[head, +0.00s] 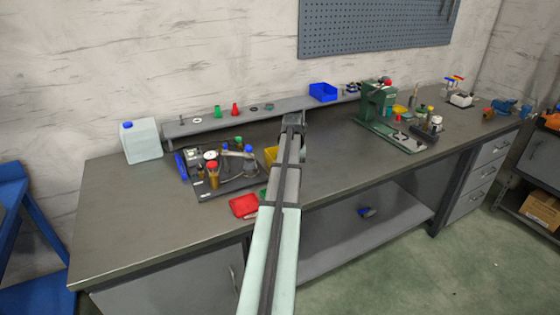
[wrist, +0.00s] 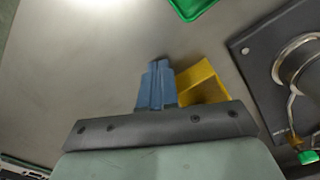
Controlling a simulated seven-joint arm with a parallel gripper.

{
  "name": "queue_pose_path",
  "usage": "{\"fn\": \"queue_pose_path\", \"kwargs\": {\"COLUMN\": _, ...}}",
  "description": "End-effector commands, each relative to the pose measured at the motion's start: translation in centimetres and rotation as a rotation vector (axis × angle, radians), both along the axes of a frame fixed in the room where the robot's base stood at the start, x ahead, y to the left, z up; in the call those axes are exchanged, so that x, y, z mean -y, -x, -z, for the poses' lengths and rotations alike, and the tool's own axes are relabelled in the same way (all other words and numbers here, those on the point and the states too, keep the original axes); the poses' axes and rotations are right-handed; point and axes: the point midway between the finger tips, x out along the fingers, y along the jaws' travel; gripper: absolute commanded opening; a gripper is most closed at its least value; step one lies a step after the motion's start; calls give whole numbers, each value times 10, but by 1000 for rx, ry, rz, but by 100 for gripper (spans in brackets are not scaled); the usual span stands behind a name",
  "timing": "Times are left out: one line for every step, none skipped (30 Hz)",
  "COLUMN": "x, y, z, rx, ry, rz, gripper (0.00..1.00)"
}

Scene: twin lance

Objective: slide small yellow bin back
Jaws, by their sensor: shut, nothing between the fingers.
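The small yellow bin (head: 271,154) shows only in part in the head view, left of my gripper and mostly hidden behind my arm. In the wrist view the yellow bin (wrist: 203,82) sits on the grey bench just right of my fingers, partly covered by the gripper body. My gripper (wrist: 157,66) is shut, its blue fingers together with nothing between them. The fingers look close beside the bin; I cannot tell whether they touch it. In the head view my gripper (head: 293,118) is over the bench near the back shelf.
A red bin (head: 244,206) lies near the bench's front edge. A green bin (wrist: 192,6) is at the top of the wrist view. A dark tray (head: 205,190) with jars and tools stands left of the yellow bin. A green press (head: 376,103) stands right; bench between is clear.

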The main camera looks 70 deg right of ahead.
Motion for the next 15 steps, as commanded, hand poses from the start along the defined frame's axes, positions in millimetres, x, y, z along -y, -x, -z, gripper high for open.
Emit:
{"fn": "queue_pose_path", "kwargs": {"x": 2, "y": -1, "z": 0, "rx": 0, "ry": 0, "rz": 0, "gripper": 0}}
{"fn": "queue_pose_path", "kwargs": {"x": 3, "y": -2, "z": 0, "rx": 0, "ry": 0, "rz": 0, "gripper": 0}}
{"fn": "queue_pose_path", "kwargs": {"x": 4, "y": -3, "z": 0, "rx": 0, "ry": 0, "rz": 0, "gripper": 0}}
{"fn": "queue_pose_path", "kwargs": {"x": 5, "y": -4, "z": 0, "rx": 0, "ry": 0, "rz": 0, "gripper": 0}}
{"fn": "queue_pose_path", "kwargs": {"x": 6, "y": -5, "z": 0, "rx": 0, "ry": 0, "rz": 0, "gripper": 0}}
{"fn": "queue_pose_path", "kwargs": {"x": 7, "y": -6, "z": 0, "rx": 0, "ry": 0, "rz": 0, "gripper": 0}}
{"fn": "queue_pose_path", "kwargs": {"x": 8, "y": -7, "z": 0, "rx": 0, "ry": 0, "rz": 0, "gripper": 0}}
{"fn": "queue_pose_path", "kwargs": {"x": 9, "y": -8, "z": 0, "rx": 0, "ry": 0, "rz": 0, "gripper": 0}}
{"fn": "queue_pose_path", "kwargs": {"x": 10, "y": -9, "z": 0, "rx": 0, "ry": 0, "rz": 0, "gripper": 0}}
{"fn": "queue_pose_path", "kwargs": {"x": 11, "y": -9, "z": 0, "rx": 0, "ry": 0, "rz": 0, "gripper": 0}}
{"fn": "queue_pose_path", "kwargs": {"x": 12, "y": -10, "z": 0, "rx": 0, "ry": 0, "rz": 0, "gripper": 0}}
{"fn": "queue_pose_path", "kwargs": {"x": 13, "y": -11, "z": 0, "rx": 0, "ry": 0, "rz": 0, "gripper": 0}}
{"fn": "queue_pose_path", "kwargs": {"x": 13, "y": -11, "z": 0, "rx": 0, "ry": 0, "rz": 0, "gripper": 0}}
{"fn": "queue_pose_path", "kwargs": {"x": 13, "y": -12, "z": 0, "rx": 0, "ry": 0, "rz": 0, "gripper": 0}}
{"fn": "queue_pose_path", "kwargs": {"x": 14, "y": -12, "z": 0, "rx": 0, "ry": 0, "rz": 0, "gripper": 0}}
